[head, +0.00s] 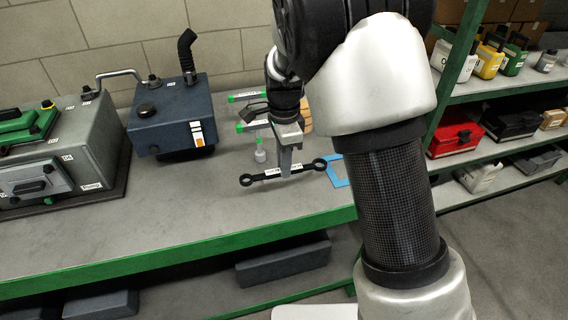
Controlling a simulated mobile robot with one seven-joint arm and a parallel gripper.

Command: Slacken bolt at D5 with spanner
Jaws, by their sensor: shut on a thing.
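A black double-ended ring spanner (304,168) with a white label is over the front part of the green-edged bench. My gripper (286,168) points down and is shut on the spanner's middle. The ring ends stick out left and right. I cannot tell whether the spanner touches the bench top or is just above it. The grey engine block (88,135) with green covers and small white labels stands at the left, well apart from the spanner.
A dark blue box (168,105) with a black hose stands between engine and gripper. A small bottle (260,153) and green-ended items are behind the spanner. A blue frame (338,172) lies right. Shelves (500,85) stand far right. Bare bench top (200,205) lies left of the spanner.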

